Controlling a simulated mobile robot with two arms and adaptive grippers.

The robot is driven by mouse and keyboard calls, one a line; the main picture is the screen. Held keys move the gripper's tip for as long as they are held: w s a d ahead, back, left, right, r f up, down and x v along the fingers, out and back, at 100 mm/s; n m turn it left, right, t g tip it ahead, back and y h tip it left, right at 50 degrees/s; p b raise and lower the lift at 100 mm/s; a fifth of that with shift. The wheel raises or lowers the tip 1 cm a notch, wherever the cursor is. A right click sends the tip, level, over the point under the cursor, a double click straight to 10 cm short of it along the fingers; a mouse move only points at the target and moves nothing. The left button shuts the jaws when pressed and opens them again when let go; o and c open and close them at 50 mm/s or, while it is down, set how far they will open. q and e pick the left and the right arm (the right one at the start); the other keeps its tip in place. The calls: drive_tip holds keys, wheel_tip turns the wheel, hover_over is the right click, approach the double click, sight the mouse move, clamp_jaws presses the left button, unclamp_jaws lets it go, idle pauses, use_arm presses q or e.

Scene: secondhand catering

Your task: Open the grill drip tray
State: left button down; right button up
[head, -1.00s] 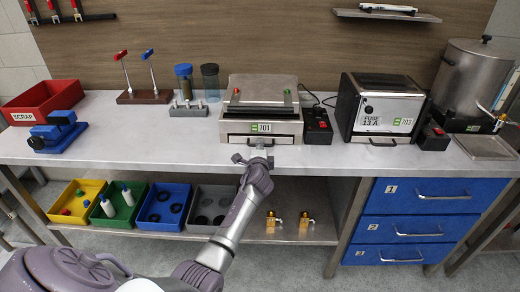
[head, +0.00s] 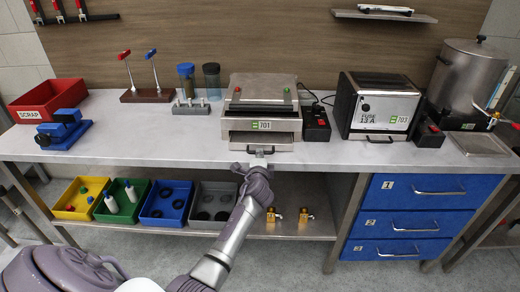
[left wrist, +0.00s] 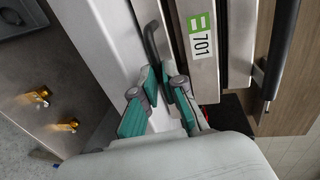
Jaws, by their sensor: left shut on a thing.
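The steel grill (head: 262,90) with the green 701 label stands on the bench at the middle of the head view. Its drip tray (head: 285,146) sits low at the front and is partly out, with a dark gap showing between it and the labelled panel. My left gripper (head: 259,153) is at the middle of the tray front. In the left wrist view, the left gripper (left wrist: 161,92) has its green-padded fingers shut on the dark tray handle (left wrist: 152,44). The fingers hide part of the handle. My right gripper is not in view.
A black switch box (head: 316,124) with a red button stands right of the grill. A toaster (head: 380,106) stands further right. A small knobbed stand (head: 190,107) is left of the grill. The bench front left of the grill is clear. Bins and brass parts sit on the shelf below.

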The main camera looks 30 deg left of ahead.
use_arm(q)
drive_tip(key=v, duration=0.4)
drive_tip(key=shift+s+d+f+p, duration=0.1)
drive_tip(key=shift+f+p, duration=0.25)
drive_tip(key=shift+f, duration=0.05)
drive_tip(key=c, duration=1.7)
unclamp_jaws()
drive_tip(key=shift+s, duration=0.1)
drive_tip(key=shift+o, duration=0.9)
drive_tip(key=shift+d+r, duration=0.1)
drive_tip(key=v, duration=1.1)
drive_tip(key=shift+s+d, duration=0.2)
drive_tip(key=shift+s, duration=0.15)
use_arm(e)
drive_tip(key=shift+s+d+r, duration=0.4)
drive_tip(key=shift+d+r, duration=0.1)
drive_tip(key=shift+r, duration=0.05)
